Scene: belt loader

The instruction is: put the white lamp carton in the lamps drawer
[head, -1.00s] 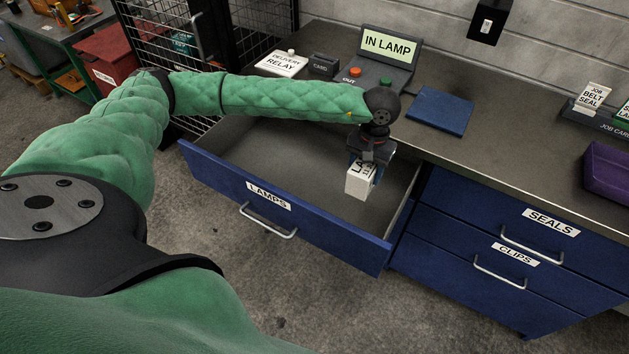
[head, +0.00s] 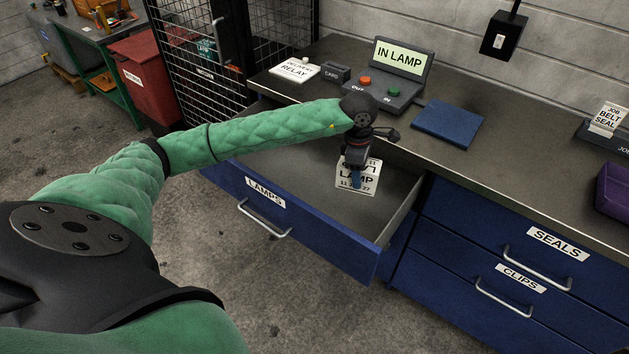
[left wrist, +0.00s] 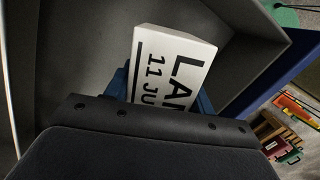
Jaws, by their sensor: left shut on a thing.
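The white lamp carton (head: 358,178) is printed "LAMP" in black. It is within the open lamps drawer (head: 290,214), near its right part. My left gripper (head: 356,180) is shut on it from above, and its blue fingers show at the carton's sides in the left wrist view. The carton (left wrist: 172,70) fills the middle of that view, with grey drawer walls around it. I cannot tell whether its underside touches the drawer floor. The drawer is blue outside, grey inside, labelled LAMPS and pulled out. My right gripper is not in view.
The seals drawer (head: 536,249) and clips drawer (head: 505,290) are shut at the right. A wire cage stands at the back left.

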